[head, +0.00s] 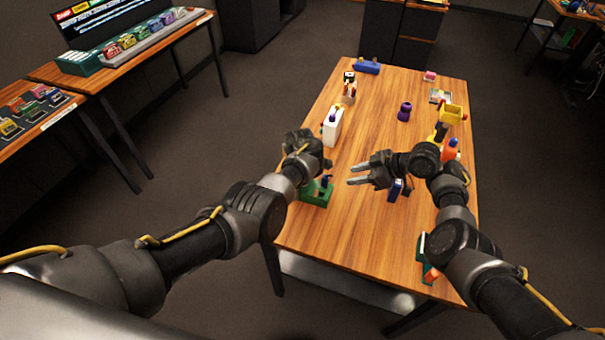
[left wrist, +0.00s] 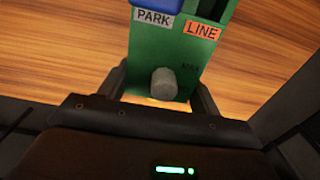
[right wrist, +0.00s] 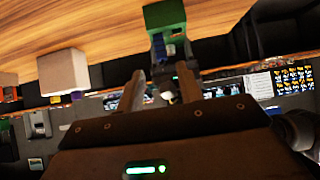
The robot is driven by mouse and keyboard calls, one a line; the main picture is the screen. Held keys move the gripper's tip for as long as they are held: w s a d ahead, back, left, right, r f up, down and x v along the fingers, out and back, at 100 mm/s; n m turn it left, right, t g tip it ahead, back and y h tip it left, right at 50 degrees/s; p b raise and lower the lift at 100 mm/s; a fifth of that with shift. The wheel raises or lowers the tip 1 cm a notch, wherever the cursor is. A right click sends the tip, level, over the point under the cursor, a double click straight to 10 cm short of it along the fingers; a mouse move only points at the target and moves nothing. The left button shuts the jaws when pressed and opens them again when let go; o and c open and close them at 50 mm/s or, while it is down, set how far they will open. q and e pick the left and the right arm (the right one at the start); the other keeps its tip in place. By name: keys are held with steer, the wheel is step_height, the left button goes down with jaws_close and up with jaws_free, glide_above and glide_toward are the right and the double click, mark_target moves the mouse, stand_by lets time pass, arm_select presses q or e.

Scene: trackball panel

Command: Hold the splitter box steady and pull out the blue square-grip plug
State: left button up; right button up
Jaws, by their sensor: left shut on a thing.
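The green splitter box (head: 314,194) stands near the table's left edge in the head view. In the left wrist view the box (left wrist: 178,58) has PARK and LINE labels and a grey round knob (left wrist: 163,83). A blue plug (left wrist: 157,5) sits at the PARK end, cut off by the frame; its grip shape cannot be told there. My left gripper (head: 322,171) is shut on the box, one finger along each side. My right gripper (head: 349,178) is open and empty, to the right of the box. The box (right wrist: 164,17) shows beyond its fingers (right wrist: 161,87) in the right wrist view.
A blue item (head: 397,189) lies beside my right gripper. A white block (head: 333,126) stands behind the splitter box. A purple object (head: 404,111), a yellow object (head: 451,112) and an orange one (head: 450,149) stand further back. The wood table (head: 340,235) is bare in front.

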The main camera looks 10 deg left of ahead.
steer(key=shift+o, duration=0.8)
steer(key=w+a+r+n+t+h, duration=0.1)
steer(key=w+r+n+t, duration=0.6)
steer(key=w+n, duration=0.6)
steer(key=n+g+y, duration=0.4)
steer(key=n+g, duration=0.3)
steer(key=n, duration=1.6)
glide_toward(326, 176)
steer(key=x, duration=1)
steer(key=shift+s+f, duration=0.1)
steer(key=shift+f, duration=0.35)
